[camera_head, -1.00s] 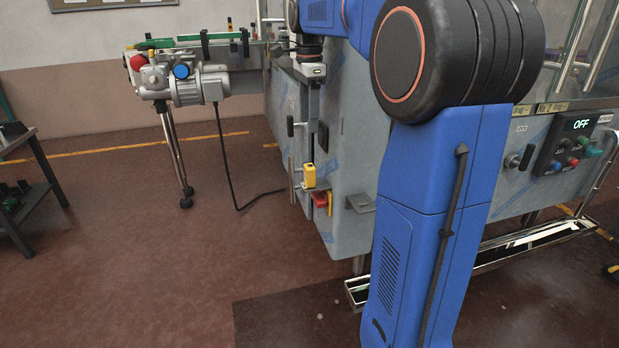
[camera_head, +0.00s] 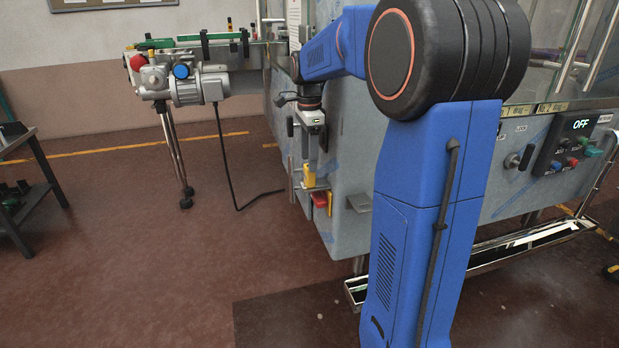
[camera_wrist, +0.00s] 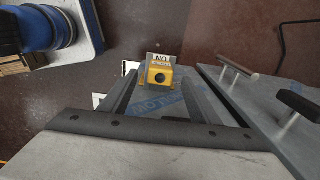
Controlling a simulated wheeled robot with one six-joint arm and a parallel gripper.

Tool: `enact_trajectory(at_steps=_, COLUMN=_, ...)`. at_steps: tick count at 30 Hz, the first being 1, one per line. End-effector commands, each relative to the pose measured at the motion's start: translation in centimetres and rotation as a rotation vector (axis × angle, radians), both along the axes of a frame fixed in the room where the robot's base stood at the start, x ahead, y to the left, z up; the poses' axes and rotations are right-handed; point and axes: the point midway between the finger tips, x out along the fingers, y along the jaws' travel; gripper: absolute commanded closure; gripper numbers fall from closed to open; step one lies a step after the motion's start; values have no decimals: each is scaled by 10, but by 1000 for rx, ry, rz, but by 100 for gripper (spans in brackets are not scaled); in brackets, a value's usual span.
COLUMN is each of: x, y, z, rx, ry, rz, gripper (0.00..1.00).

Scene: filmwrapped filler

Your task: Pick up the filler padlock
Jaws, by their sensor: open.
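The yellow padlock (camera_head: 309,176) is at the lower front corner of the grey machine, low above the floor. In the wrist view it shows as a yellow block (camera_wrist: 160,76) with a dark round spot on its face. A small lettered plate (camera_wrist: 161,58) stands at its far side. My gripper (camera_head: 311,154) points down just above the padlock. It is open and empty, with its two fingers on either side of the padlock's line in the wrist view. I cannot tell if the fingertips touch it. The padlock's shackle is not clearly visible.
Open floor (camera_head: 150,270) lies to the left.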

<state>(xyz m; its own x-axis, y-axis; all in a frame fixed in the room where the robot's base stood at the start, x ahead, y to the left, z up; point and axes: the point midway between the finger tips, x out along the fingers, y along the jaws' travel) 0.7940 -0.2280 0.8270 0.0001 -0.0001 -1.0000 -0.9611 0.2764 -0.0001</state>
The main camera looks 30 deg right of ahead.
Motion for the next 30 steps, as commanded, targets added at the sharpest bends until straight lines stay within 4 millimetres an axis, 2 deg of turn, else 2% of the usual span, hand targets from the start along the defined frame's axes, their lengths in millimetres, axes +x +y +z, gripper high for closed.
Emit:
enact_trajectory(at_steps=10, x=0, y=-2, z=-42, rx=1, ry=2, rz=0, gripper=44)
enact_trajectory(at_steps=20, x=0, y=-2, z=-50, rx=0, ry=0, rz=0, gripper=44)
enact_trajectory(at_steps=21, x=0, y=-2, z=-50, rx=0, ry=0, rz=0, gripper=46)
enact_trajectory(at_steps=27, x=0, y=-2, z=-50, rx=0, ry=0, rz=0, gripper=92)
enact_trajectory(at_steps=30, x=0, y=-2, z=-50, rx=0, ry=0, rz=0, gripper=92)
